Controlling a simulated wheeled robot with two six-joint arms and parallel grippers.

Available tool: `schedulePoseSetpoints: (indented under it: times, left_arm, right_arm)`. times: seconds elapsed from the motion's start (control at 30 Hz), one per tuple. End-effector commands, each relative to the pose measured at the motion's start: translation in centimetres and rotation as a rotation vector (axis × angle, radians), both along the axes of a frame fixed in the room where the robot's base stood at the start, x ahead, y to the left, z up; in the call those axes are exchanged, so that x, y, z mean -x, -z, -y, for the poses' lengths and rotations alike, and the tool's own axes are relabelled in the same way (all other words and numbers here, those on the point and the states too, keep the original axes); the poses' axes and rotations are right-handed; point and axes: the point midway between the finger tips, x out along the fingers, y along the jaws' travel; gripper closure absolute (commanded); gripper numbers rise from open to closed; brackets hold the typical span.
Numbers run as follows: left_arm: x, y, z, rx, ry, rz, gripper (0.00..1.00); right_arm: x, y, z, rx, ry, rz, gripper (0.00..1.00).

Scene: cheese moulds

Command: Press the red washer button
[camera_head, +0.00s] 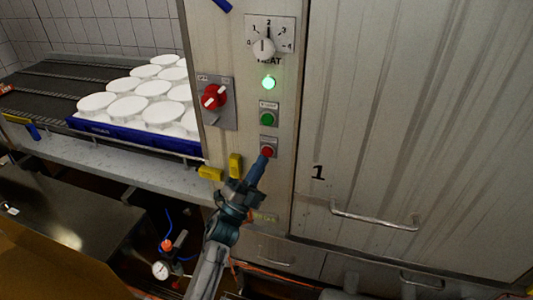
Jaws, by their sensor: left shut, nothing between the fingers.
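The red washer button (267,152) sits in a small grey plate on the narrow front panel (226,50) of the washer, below a green button (267,119). My left gripper (262,162) is shut and empty. Its tip is at the lower edge of the red button in the picture and covers part of it. Whether it touches the button or stops short, I cannot tell. My right gripper is not in view.
Above are a lit green lamp (268,83), a heat dial (263,47) and a red rotary switch (214,96). A blue crate (120,136) of white moulds (128,107) stands on the conveyor at left. A door handle (375,218) juts out at right.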

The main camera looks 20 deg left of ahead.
Motion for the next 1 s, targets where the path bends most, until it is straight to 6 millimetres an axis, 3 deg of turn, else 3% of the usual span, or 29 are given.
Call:
schedulePoseSetpoints:
  times: [1.0]
  left_arm:
    - [-0.85, -0.01, 0.03, 0.0, 0.0, 0.0, 1.0]
  right_arm:
    - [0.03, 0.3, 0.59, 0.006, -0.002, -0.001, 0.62]
